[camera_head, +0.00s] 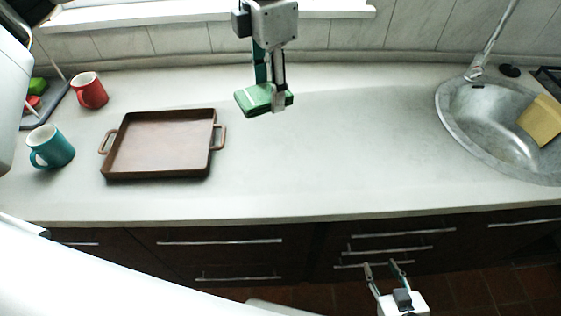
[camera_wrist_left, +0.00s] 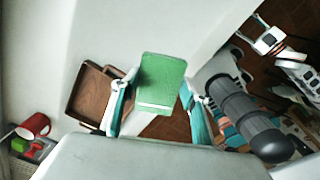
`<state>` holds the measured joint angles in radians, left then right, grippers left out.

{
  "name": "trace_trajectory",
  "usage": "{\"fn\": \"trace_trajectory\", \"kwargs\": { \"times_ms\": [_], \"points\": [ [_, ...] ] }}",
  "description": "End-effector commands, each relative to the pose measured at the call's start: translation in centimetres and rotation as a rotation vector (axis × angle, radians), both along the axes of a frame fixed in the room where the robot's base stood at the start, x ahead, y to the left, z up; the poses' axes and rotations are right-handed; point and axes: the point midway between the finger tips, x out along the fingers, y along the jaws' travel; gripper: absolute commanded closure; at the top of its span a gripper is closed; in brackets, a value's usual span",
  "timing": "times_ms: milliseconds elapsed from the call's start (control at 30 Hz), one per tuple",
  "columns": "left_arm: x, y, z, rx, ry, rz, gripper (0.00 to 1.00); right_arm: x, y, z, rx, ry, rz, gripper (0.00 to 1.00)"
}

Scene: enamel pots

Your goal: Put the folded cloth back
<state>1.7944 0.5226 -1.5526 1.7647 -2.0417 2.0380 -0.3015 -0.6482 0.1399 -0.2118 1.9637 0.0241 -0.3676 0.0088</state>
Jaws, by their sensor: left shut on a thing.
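A green folded cloth (camera_head: 256,98) with a pale stripe is held above the counter, right of the brown tray, in the head view. It also shows between the fingers in the left wrist view (camera_wrist_left: 160,80). My left gripper (camera_head: 270,88) is shut on this cloth, clear of the counter surface. My right gripper (camera_head: 383,264) is empty, with its fingers apart, low in front of the dark drawers.
The brown tray (camera_head: 158,175) is empty. A teal mug (camera_head: 52,147) and a red mug (camera_head: 90,90) stand to its left. A dark rack with small green and red things is at far left. A yellow flat thing (camera_head: 541,121) leans in the sink (camera_head: 466,130). The middle counter (camera_head: 340,140) is bare.

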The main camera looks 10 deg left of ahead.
Motion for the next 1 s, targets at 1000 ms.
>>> {"fn": "trace_trajectory", "kwargs": {
  "times_ms": [1000],
  "points": [
    [-0.4, -0.1, -15.7, -0.001, 0.001, -0.025, 0.76, -0.1, 0.1, 0.5, 0.000, 0.003, 0.001, 0.60]
  ]
}}
